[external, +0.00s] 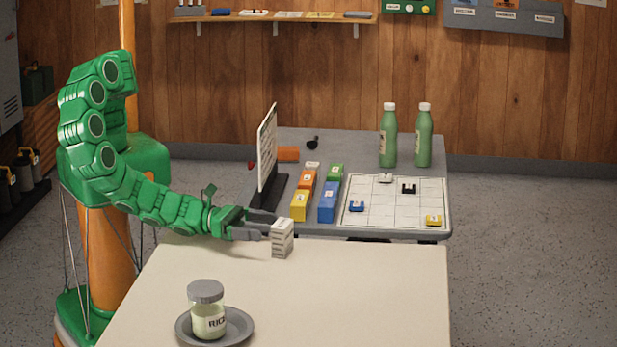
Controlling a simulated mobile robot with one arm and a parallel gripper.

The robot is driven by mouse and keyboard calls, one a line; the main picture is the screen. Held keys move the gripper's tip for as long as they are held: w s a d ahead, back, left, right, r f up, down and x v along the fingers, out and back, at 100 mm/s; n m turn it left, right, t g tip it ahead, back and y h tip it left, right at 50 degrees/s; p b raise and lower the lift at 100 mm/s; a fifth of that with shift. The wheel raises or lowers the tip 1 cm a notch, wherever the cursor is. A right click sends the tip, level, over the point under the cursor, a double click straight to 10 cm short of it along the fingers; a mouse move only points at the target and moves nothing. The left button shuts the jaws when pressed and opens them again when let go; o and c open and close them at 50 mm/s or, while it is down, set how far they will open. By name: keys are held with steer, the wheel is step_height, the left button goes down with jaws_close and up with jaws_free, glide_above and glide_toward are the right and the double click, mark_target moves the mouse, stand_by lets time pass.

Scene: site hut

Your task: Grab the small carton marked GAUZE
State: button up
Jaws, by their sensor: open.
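A small whitish carton (282,240) with grey markings stands upright at the back edge of the cream table (330,300). Its lettering is too small to read, so I cannot tell whether it says GAUZE. My gripper (266,230) reaches in low from the left, level with the carton, its fingers open. The fingertips are at the carton's left side. I cannot tell whether they touch it or whether one finger passes behind it.
A jar marked RICE (208,312) stands on a grey plate (246,332) at the front left. Behind, a grey table (400,160) holds an upright board (267,148), coloured boxes (328,202), a grid sheet (393,200) and two green bottles (388,138). The cream table's right side is clear.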

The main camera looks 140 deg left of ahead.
mark_target(289, 232)
steer(key=shift+d+f, duration=0.15)
steer(key=shift+f, duration=0.2)
steer(key=shift+x, duration=3.9)
steer(key=shift+r, duration=0.1)
steer(key=c, duration=1)
steer(key=shift+r, duration=0.1)
steer(key=shift+c, duration=0.2)
